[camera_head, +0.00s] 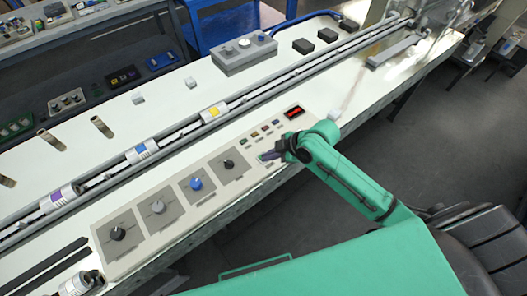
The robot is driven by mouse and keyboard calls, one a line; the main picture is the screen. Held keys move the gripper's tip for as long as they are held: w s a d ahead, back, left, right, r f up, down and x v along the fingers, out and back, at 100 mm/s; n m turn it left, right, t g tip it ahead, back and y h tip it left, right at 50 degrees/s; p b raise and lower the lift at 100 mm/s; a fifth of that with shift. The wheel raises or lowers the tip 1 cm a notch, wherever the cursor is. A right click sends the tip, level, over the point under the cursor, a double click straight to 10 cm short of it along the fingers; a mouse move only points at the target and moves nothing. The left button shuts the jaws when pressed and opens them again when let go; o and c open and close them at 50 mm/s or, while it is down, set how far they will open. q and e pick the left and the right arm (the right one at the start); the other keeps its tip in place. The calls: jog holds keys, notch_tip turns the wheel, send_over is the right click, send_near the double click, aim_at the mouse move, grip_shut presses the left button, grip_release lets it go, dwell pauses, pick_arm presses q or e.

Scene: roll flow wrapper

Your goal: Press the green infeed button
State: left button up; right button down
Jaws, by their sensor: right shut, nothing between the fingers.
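The control panel (135,257) is a long pale strip along the table's front edge. A row of small coloured buttons (265,129) sits near its right end, beside a red-lit display (293,112). They are too small to tell their colours surely, so I cannot tell which one is the green infeed button. My right gripper (266,157) is shut and empty, with its fingertips low over the panel just in front of the button row. I cannot tell whether the tips touch the panel, and they hide part of it. My left gripper is not in view.
Several dials, one a blue knob (196,184), line the panel to the left of my gripper. Behind the panel runs a conveyor rail (180,132) carrying wrapped rolls (213,112). A grey box (244,52) stands on the white table farther back.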

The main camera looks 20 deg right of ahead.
jog(key=shift+w+r+n+y, duration=1)
jog(key=shift+w+r+n, duration=0.8)
jog(key=shift+r+n, duration=1.3)
jog(key=f+b, duration=0.2)
jog(key=f, duration=0.1)
jog(key=f+b, duration=0.2)
jog(key=f, duration=0.1)
jog(key=d+f+b, duration=0.1)
jog(key=f+b, duration=0.1)
jog(key=f, duration=0.1)
jog(key=shift+w+b, duration=0.15)
jog(key=shift+b, duration=0.15)
jog(key=shift+a+r, duration=0.1)
jog(key=shift+f+b, duration=0.3)
jog(key=shift+f, duration=0.15)
